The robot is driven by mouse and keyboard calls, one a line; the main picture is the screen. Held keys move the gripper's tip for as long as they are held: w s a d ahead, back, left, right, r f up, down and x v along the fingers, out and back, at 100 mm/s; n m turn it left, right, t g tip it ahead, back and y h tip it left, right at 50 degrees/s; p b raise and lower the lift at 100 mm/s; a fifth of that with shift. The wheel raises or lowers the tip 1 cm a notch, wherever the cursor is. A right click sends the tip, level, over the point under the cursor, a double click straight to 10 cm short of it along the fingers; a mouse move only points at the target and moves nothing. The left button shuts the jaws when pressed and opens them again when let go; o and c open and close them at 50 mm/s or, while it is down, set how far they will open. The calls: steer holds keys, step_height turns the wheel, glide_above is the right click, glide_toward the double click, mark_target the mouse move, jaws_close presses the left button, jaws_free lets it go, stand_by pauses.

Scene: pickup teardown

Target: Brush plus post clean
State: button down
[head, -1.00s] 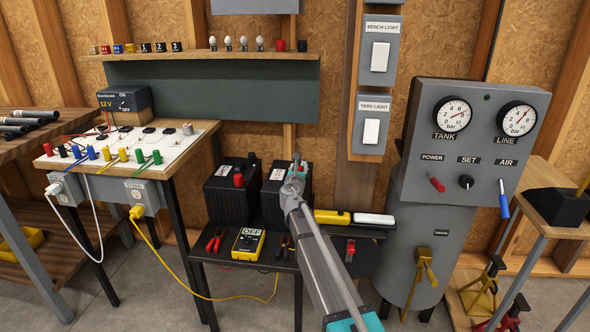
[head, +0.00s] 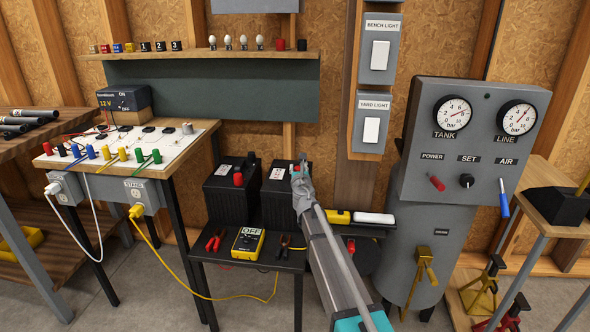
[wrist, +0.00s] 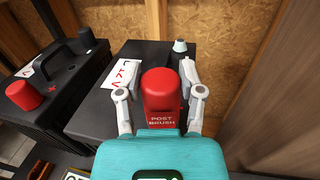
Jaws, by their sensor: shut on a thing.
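My gripper (head: 300,168) is over the right-hand black battery (head: 276,202) on the low black table. In the wrist view my gripper (wrist: 160,93) is shut on the red post brush (wrist: 162,105), with one finger on each side of it. The brush's label reads "POST BRUSH". Its lower end is hidden, so I cannot tell whether it touches a battery post. A small grey post (wrist: 180,46) shows bare at the battery's far corner. The left battery (head: 229,198) carries a red cap (wrist: 24,95).
The low table (head: 245,259) also holds a yellow meter (head: 248,243), red-handled clamps (head: 216,240) and dark clamps (head: 284,244). A yellow item (head: 337,217) and a white item (head: 374,219) lie to the right. A grey tank panel (head: 465,150) stands farther right.

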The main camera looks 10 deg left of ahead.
steer(key=shift+n+g+y, duration=0.7)
steer(key=shift+n+y, duration=0.6)
steer(key=shift+y, duration=0.8)
steer(key=shift+a+m+t+h, duration=0.1)
steer(key=shift+m+t+h, duration=0.2)
steer(key=shift+h, duration=0.3)
steer(key=shift+m+t+h, duration=0.25)
steer(key=shift+m+h, duration=0.9)
steer(key=shift+h, duration=0.65)
steer(key=shift+m+t+h, duration=0.25)
steer(key=shift+m+h, duration=0.9)
steer(key=shift+h, duration=0.65)
steer(key=shift+w+m+g+h, duration=0.1)
steer(key=shift+m+g+h, duration=0.25)
steer(key=shift+m+h, duration=0.85)
steer(key=shift+m+g+h, duration=0.35)
steer(key=shift+m+h, duration=0.35)
steer(key=shift+h, duration=1)
steer(key=shift+m+g+h, duration=0.4)
steer(key=shift+m+h, duration=0.2)
steer(key=shift+h, duration=0.2)
steer(key=shift+s+y, duration=0.2)
steer(key=shift+y, duration=0.1)
